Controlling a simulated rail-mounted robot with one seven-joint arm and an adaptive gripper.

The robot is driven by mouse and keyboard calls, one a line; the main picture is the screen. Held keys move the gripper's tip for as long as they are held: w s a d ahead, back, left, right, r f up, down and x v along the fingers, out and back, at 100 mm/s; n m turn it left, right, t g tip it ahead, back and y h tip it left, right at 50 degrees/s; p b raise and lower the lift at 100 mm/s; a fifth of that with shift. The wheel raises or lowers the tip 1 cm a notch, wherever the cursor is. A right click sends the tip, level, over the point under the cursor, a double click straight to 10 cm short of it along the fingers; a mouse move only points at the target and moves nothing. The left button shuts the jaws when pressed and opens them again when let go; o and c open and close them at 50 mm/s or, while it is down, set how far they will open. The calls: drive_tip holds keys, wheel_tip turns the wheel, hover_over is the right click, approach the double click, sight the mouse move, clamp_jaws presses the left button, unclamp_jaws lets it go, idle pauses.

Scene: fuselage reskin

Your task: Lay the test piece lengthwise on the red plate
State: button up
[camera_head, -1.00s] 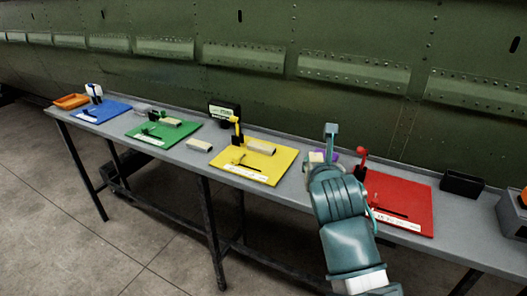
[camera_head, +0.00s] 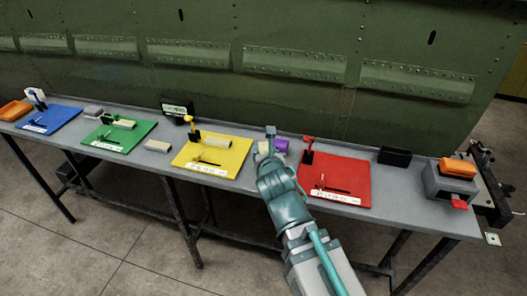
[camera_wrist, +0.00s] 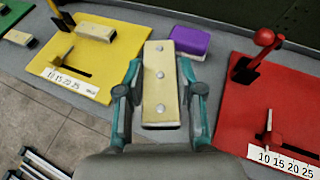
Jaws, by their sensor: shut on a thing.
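The test piece (camera_wrist: 161,85), a cream block with three round rivet heads on its top, is held between the fingers of my gripper (camera_wrist: 160,100) in the wrist view. It points away from the wrist, over the grey bench between the yellow and red plates. In the head view my arm largely hides it, and only a pale part shows beside my gripper (camera_head: 271,148). The red plate (camera_head: 352,172) lies to the right of my gripper, also at the right in the wrist view (camera_wrist: 285,95). It carries a red-knobbed upright clamp (camera_wrist: 262,42) and a slot by a number strip.
A purple block (camera_wrist: 190,41) lies just beyond the test piece. The yellow plate (camera_head: 222,164) with its own block is at left. A black bin (camera_head: 394,156) and a grey box with orange top (camera_head: 450,182) stand right of the red plate.

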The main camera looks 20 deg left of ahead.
drive_tip(key=w+a+f, duration=0.1)
drive_tip(key=w+f, duration=0.1)
drive_tip(key=w+a+f, duration=0.1)
drive_tip(key=w+f, duration=0.1)
drive_tip(key=w+a+f, duration=0.1)
drive_tip(key=w+f, duration=0.1)
drive_tip(key=shift+a+f, duration=0.3)
drive_tip(key=shift+f, duration=1.65)
drive_tip(key=shift+f, duration=0.15)
drive_tip(key=o, duration=1.2)
drive_tip(key=shift+d+r, duration=0.1)
drive_tip(key=shift+r, duration=0.1)
drive_tip(key=v, duration=0.6)
drive_tip(key=shift+b, duration=0.3)
drive_tip(key=shift+f+b, duration=0.25)
drive_tip(key=shift+b, duration=0.55)
drive_tip(key=shift+r+b, duration=0.1)
drive_tip(key=shift+b, duration=1.1)
